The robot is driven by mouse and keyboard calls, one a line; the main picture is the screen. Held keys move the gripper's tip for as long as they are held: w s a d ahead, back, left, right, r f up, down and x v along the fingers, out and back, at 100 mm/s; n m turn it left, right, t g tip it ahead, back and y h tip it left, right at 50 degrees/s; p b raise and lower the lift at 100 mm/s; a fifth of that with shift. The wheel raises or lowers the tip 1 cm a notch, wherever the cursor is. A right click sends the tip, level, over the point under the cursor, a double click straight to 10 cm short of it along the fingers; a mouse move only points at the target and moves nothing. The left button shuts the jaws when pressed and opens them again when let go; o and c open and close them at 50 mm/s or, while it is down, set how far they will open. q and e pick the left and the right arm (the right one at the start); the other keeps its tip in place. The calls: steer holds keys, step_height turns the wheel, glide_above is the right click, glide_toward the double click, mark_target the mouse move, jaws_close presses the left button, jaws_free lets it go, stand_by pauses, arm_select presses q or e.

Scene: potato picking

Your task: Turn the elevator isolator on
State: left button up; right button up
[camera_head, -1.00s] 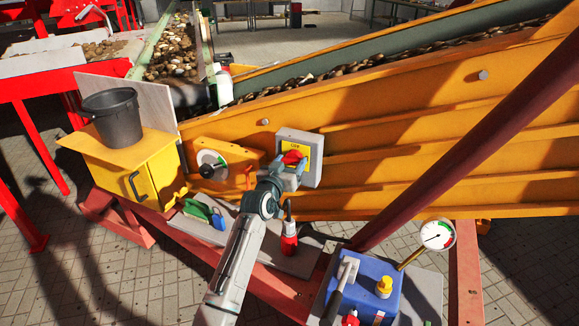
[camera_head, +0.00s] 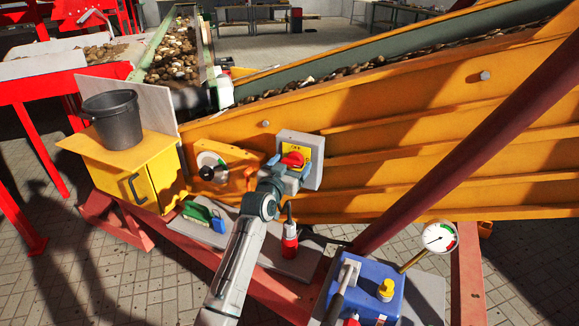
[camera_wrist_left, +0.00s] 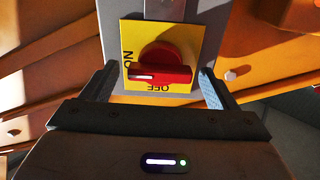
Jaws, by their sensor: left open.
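The isolator is a grey box (camera_head: 315,165) with a yellow plate on the side of the orange elevator. Its red rotary knob (camera_head: 293,160) also shows in the left wrist view (camera_wrist_left: 163,66). There the plate appears upside down, with ON at the left and OFF below the knob. The knob's bar lies level, and its white mark is on the left half, toward ON. My left gripper (camera_head: 287,169) is open in front of the knob. In the wrist view its fingers (camera_wrist_left: 160,86) stand on either side, with visible gaps to the knob. My right gripper is out of view.
A yellow cabinet (camera_head: 165,172) with a black bucket (camera_head: 113,117) stands left. A blue unit (camera_head: 365,290) and a gauge (camera_head: 439,237) are at lower right, below a dark red diagonal beam (camera_head: 470,140).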

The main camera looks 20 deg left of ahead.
arm_select(q)
steer(key=shift+s+f, duration=0.1)
steer(key=shift+s, duration=0.45)
steer(key=s+a+b, duration=0.1)
steer(key=s, duration=0.8)
steer(key=shift+s, duration=0.3)
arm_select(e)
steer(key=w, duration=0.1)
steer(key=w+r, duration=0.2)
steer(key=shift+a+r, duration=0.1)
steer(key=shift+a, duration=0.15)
arm_select(q)
steer(key=shift+a, duration=0.1)
